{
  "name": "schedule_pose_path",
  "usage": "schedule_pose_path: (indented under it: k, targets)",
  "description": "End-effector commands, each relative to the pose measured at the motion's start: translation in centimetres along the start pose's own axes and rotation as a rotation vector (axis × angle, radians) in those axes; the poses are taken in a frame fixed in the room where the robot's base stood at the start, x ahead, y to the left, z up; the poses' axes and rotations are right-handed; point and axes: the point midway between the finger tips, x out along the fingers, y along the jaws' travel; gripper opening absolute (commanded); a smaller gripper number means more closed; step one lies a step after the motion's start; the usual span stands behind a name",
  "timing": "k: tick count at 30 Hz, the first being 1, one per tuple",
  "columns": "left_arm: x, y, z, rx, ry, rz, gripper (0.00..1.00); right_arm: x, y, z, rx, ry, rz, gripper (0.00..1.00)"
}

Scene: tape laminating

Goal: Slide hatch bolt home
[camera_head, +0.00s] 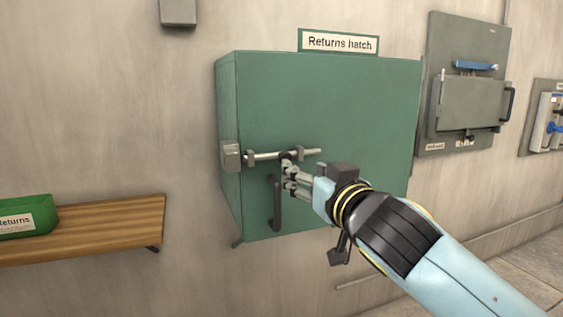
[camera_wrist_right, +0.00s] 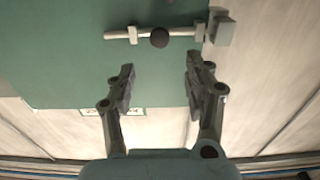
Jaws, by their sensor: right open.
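The green returns hatch (camera_head: 330,105) is on the wall with its door face toward me. A pale bolt rod (camera_head: 270,155) lies level across it through two grey brackets, and also shows in the right wrist view (camera_wrist_right: 180,32). A grey keeper block (camera_head: 231,155) sits at the hatch's left edge; in the wrist view it is at the right (camera_wrist_right: 222,33). I cannot tell whether the rod enters it. The bolt's dark round knob (camera_wrist_right: 159,38) lies beyond my open, empty right gripper (camera_wrist_right: 160,72), roughly in line with the finger gap. My left gripper is not in view.
A dark vertical handle (camera_head: 276,204) stands on the hatch below the bolt, close to my right gripper. A wooden shelf (camera_head: 110,225) with a green returns tray (camera_head: 28,208) is at the lower left. A grey wall panel (camera_head: 467,70) hangs at the right.

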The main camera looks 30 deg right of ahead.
Motion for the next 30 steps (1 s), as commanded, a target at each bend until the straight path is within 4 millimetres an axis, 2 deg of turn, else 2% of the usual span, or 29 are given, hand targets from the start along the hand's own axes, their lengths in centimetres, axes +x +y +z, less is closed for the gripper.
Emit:
schedule_pose_path:
  k: [3,9,15,19,26,27,30]
  targets:
    - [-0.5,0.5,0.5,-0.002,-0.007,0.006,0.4,2.2,0.0,-0.2,0.002,0.001,0.001,0.52]
    - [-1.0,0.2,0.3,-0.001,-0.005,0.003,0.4,6.2,0.0,-0.1,0.001,0.0,0.001,0.52]
    - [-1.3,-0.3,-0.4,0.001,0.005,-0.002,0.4,8.9,0.0,0.0,0.002,-0.001,0.0,0.52]
    - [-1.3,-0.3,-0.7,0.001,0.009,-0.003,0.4,9.6,0.0,0.1,0.002,-0.002,0.0,0.52]
    - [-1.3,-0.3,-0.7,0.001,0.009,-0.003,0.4,9.7,0.0,0.1,0.002,-0.002,0.0,0.52]
    - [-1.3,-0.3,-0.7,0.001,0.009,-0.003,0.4,9.7,0.0,0.1,0.002,-0.002,0.0,0.51]
    - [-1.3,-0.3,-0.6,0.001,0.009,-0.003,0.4,9.7,0.0,0.1,0.002,-0.002,0.0,0.38]
